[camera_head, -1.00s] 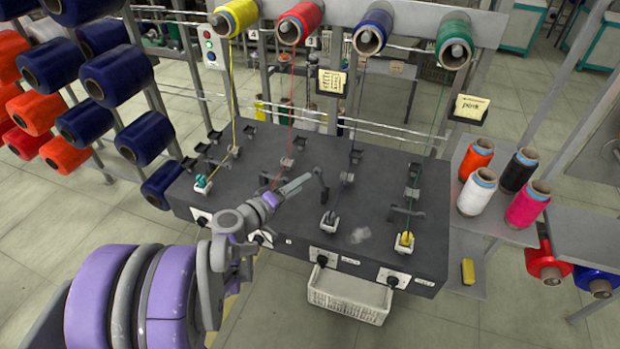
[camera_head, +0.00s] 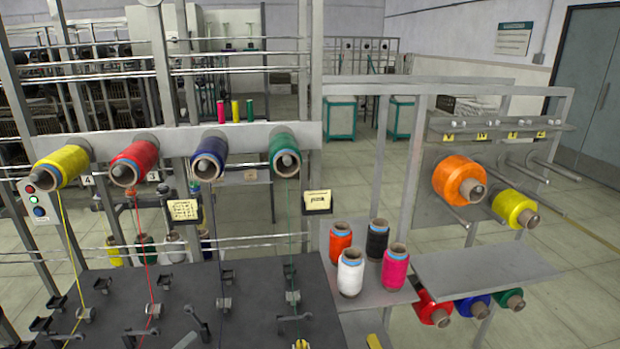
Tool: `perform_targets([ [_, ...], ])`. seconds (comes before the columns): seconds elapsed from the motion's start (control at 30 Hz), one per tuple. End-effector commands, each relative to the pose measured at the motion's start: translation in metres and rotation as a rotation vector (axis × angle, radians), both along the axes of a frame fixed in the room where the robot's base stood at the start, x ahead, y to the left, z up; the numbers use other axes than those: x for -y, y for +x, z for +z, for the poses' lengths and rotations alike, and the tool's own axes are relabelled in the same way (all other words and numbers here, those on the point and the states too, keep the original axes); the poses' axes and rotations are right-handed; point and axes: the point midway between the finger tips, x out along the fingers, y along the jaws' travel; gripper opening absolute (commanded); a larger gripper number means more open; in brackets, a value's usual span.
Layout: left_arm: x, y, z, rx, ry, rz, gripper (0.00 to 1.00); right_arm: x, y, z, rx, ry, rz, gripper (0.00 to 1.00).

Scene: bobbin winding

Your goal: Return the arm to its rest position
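Neither of my grippers shows in the head view now. A small grey piece at the lower edge, near the dark winding table (camera_head: 250,290), may be part of my arm, but I cannot tell. Yellow (camera_head: 62,166), red (camera_head: 134,162), blue (camera_head: 209,157) and green (camera_head: 284,154) thread spools sit on the rail above the table. Their threads run down to small guides on the table top. The table's front side is out of view.
Orange (camera_head: 340,242), black (camera_head: 377,238), white (camera_head: 350,272) and pink (camera_head: 395,266) cones stand on a side shelf. A rack on the right bears a large orange spool (camera_head: 458,180) and a yellow spool (camera_head: 513,208). Open floor lies at the far right.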

Motion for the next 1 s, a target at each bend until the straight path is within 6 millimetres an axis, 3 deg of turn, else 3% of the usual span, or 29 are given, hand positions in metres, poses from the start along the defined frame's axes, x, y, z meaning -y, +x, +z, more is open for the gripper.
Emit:
perform_targets([
  [0.03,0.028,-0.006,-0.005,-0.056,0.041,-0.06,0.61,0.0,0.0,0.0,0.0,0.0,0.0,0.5],
  [0.1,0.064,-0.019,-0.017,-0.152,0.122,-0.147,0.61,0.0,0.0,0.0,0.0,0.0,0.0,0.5],
  [0.2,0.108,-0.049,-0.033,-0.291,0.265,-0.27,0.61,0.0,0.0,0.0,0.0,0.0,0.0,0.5],
  [0.33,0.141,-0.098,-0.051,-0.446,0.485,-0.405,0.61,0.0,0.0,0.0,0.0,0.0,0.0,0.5],
  [0.5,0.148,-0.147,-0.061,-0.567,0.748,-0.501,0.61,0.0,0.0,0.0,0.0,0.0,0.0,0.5],
  [0.6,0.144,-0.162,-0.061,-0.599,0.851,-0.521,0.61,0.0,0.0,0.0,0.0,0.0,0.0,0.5],
  [1.0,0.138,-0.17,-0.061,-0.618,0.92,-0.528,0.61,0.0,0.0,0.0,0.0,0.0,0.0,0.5],
])
